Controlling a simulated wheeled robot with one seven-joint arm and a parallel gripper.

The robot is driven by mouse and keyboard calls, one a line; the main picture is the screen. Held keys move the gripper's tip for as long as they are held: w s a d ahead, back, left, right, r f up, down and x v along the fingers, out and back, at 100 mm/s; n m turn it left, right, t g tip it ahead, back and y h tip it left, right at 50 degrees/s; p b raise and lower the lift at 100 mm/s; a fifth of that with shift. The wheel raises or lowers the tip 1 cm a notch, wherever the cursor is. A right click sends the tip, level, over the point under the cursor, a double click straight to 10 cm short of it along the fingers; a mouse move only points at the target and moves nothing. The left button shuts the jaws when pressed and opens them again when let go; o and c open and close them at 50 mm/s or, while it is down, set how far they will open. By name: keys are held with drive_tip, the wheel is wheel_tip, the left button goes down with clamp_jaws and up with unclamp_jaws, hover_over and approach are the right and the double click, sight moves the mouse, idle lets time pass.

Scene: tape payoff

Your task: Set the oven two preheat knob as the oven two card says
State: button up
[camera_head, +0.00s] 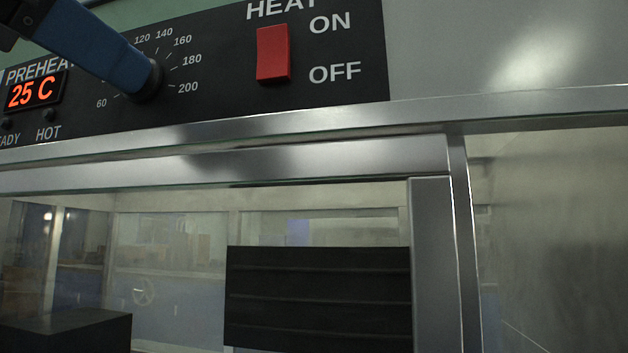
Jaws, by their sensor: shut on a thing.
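The black preheat knob (154,84) is on the dark control panel at the upper left. Its printed scale shows 60, 120, 140, 160, 180 and 200; the gripper covers the marks between 60 and 120. My gripper (138,74) reaches in from the upper left, its blue finger at the knob, shut on it. The knob's pointer is hidden, so its setting cannot be read. The preheat display (35,91) left of the knob reads 25 C in orange. No oven two card and no oven number are in view.
A red HEAT switch (273,54) marked ON and OFF sits right of the knob. READY and HOT lamps (50,115) below the display look dark. A metal ledge (330,118) runs under the panel, above a glass front with a black slatted block (318,298) behind or reflected in it.

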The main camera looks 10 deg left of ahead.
drive_tip(key=shift+m+h+b, duration=0.5)
drive_tip(key=shift+m+b, duration=2.6)
drive_tip(key=shift+m, duration=2.1)
drive_tip(key=o, duration=1.1)
drive_tip(key=shift+c, duration=0.2)
drive_tip(key=shift+s, duration=0.1)
drive_tip(key=s, duration=0.7)
drive_tip(key=shift+s+a+f, duration=0.25)
drive_tip(key=shift+s+a, duration=0.05)
drive_tip(key=shift+a, duration=0.05)
